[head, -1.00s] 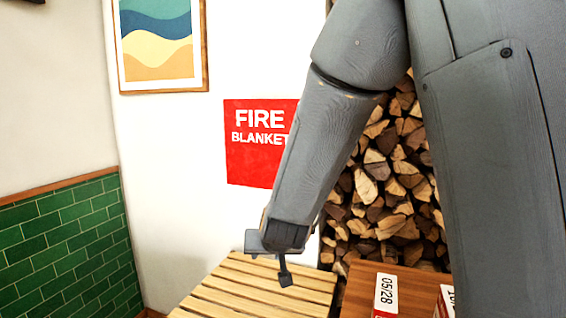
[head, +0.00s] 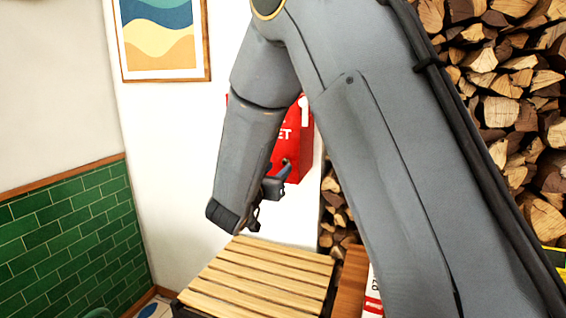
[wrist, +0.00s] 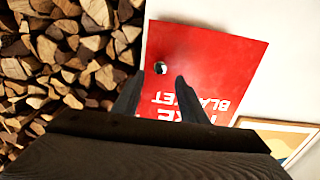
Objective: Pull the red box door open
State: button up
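The red box door, marked as a fire blanket box, is on the white wall. In the head view only part of the red box door (head: 304,150) shows, as my arm covers most of it. It fills the upper middle of the wrist view (wrist: 215,60), upside down, and looks closed. A small round metal knob (wrist: 160,68) is on the door, near one edge. My gripper (wrist: 154,84) is open and empty, its fingers pointing at the door. The knob appears between the fingertips and a little beyond them. I cannot tell the exact gap. In the head view my gripper (head: 280,178) is at the box's lower part.
A slatted wooden bench (head: 262,280) stands below the box. A firewood stack (head: 510,90) is to the right. A wooden surface (head: 352,275) lies right of the bench.

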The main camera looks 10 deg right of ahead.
aim_at(285, 162)
jog(key=shift+p+x, duration=0.75)
jog(key=shift+x, duration=2)
grip_shut()
